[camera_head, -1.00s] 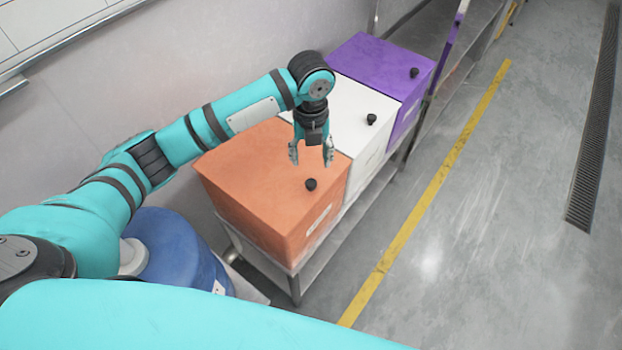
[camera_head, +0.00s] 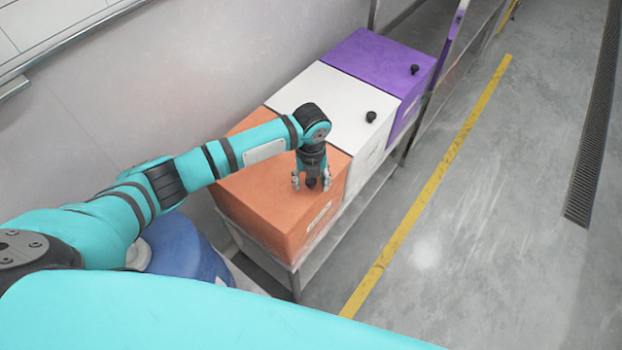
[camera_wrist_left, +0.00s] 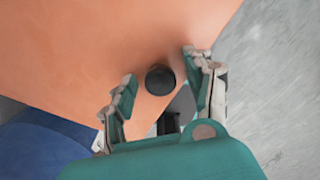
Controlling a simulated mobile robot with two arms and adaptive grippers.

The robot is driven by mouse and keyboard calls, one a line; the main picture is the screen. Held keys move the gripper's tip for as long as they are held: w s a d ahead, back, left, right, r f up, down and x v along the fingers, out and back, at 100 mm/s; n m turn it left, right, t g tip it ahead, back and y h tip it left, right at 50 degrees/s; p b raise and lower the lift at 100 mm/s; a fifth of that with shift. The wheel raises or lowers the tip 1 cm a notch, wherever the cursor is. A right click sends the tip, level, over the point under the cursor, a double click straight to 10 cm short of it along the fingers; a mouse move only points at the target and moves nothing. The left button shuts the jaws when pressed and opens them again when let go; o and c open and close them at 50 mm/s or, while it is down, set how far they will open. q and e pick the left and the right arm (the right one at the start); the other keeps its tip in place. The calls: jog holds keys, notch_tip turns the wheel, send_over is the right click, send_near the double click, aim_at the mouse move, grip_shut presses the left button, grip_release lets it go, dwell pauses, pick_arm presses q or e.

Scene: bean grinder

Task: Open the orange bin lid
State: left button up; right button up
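The orange bin (camera_head: 280,218) stands on a metal shelf, and its lid is shut. A black knob (camera_head: 311,183) sits on the lid near its front edge. My left gripper (camera_head: 311,184) is low over the lid at the knob, its fingers pointing down. In the left wrist view the knob (camera_wrist_left: 160,80) lies between the two spread fingertips (camera_wrist_left: 158,72), with gaps on both sides. The left gripper is open and holds nothing. My right gripper is not in view.
A white bin (camera_head: 325,100) and a purple bin (camera_head: 378,58) stand in line behind the orange one, each with a black knob. A blue barrel (camera_head: 182,250) is at the lower left. A wall is on the left, and open floor (camera_head: 480,220) on the right.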

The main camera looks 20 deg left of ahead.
pick_arm(q)
jog(key=c, duration=0.7)
jog(key=shift+w, duration=0.1)
grip_shut()
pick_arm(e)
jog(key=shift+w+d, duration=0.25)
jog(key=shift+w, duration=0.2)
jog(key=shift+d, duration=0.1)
